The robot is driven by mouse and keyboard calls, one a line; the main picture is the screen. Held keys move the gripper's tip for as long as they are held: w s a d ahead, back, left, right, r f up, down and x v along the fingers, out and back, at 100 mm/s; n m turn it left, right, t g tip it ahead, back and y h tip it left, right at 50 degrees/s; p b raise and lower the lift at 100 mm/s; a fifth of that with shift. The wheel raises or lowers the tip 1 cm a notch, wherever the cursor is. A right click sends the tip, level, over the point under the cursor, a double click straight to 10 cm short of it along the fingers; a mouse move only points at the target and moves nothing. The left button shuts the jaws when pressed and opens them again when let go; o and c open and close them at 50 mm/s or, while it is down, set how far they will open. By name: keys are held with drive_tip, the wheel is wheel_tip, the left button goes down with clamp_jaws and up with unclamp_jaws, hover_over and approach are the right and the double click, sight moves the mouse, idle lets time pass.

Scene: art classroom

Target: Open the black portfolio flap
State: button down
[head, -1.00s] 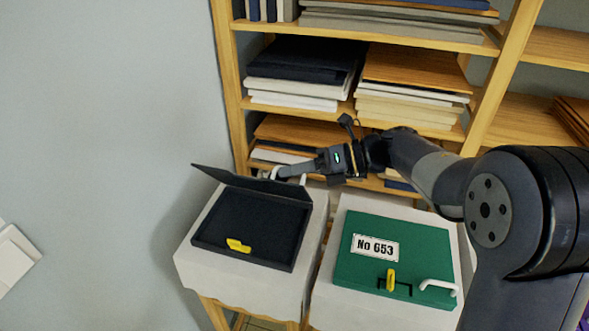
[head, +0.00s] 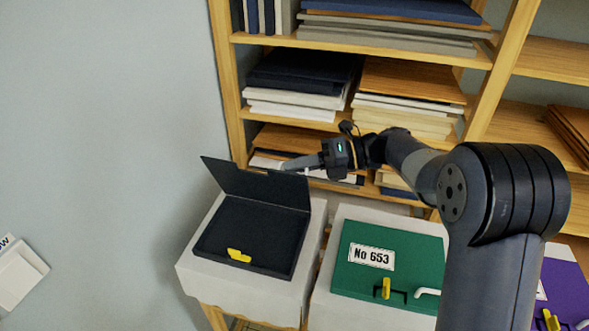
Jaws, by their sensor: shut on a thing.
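The black portfolio (head: 250,235) lies on a white-covered stand at the left in the head view. Its flap (head: 255,184) is raised and stands steeply along the far edge, so the dark inside shows. A yellow catch (head: 238,255) sits at the near edge of the base. My gripper (head: 290,166) is at the flap's upper right edge, behind it. It is shut on the flap's handle, which is mostly hidden by the flap and the fingers.
A green portfolio (head: 405,250) labelled No 653 lies shut on the stand to the right. A purple portfolio (head: 565,285) shows at the lower right. A wooden shelf (head: 330,128) with stacked boards stands close behind. A wall is at the left.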

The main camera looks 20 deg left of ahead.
drive_tip(key=w+m+g+y+p, duration=0.1)
drive_tip(key=w+m+p, duration=0.1)
drive_tip(key=w, duration=0.4)
drive_tip(key=shift+w+a+m, duration=0.3)
drive_tip(key=shift+a+m, duration=0.05)
drive_tip(key=shift+m, duration=0.45)
drive_tip(key=c, duration=1.5)
unclamp_jaws()
drive_tip(key=b+v, duration=0.3)
drive_tip(key=v, duration=0.7)
drive_tip(key=shift+w+d+f, duration=0.15)
drive_tip(key=shift+w+d, duration=0.15)
drive_tip(key=shift+a, duration=0.1)
